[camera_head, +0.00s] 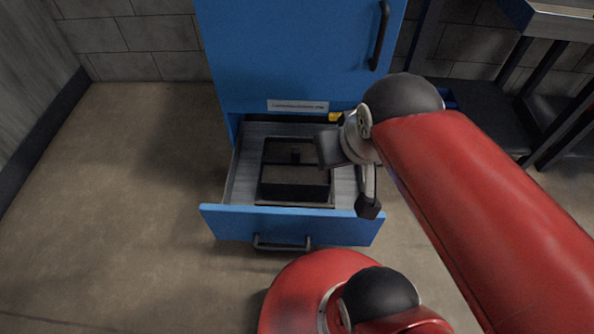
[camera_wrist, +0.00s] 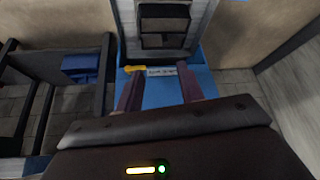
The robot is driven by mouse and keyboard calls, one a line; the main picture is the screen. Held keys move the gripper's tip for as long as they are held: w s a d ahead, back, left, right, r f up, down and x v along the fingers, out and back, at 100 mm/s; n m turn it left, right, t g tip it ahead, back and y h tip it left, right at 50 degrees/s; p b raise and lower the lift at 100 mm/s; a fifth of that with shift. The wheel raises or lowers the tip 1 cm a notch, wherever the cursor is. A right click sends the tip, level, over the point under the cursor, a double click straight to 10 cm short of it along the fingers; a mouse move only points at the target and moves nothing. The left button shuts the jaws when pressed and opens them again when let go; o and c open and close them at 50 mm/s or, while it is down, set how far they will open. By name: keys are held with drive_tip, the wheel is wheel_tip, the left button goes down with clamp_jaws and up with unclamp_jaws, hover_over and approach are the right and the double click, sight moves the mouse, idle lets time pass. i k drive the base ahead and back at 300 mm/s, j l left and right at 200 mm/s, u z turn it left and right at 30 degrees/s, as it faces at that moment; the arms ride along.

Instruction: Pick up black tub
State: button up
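The black tub (camera_head: 293,192) lies inside the open blue drawer (camera_head: 226,222), towards its middle. It looks like an open box with a crossbar and a small upright part at its back. In the wrist view the tub (camera_wrist: 165,25) is at the top centre, beyond my fingertips. My gripper (camera_head: 349,178) is above the right side of the drawer, to the right of the tub and apart from it. In the wrist view its two fingers (camera_wrist: 161,90) are spread with nothing between them. My gripper and arm cover part of the drawer's right side in the head view.
The tall blue cabinet (camera_head: 290,55) stands behind the drawer, with a white label (camera_head: 298,106) and a yellow item (camera_head: 336,117) near its lower edge. The drawer front has a dark handle (camera_head: 282,243). A dark metal table (camera_head: 555,20) stands at right. The floor at left is clear.

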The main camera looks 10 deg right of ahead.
sight(288, 172)
drive_tip(key=l+u, duration=0.25)
drive_tip(key=l, duration=0.35)
drive_tip(key=k+l+u, duration=0.2)
drive_tip(key=l, duration=0.4)
drive_tip(key=i+l+u, duration=0.15)
drive_tip(key=l, duration=0.2)
drive_tip(key=i, duration=0.05)
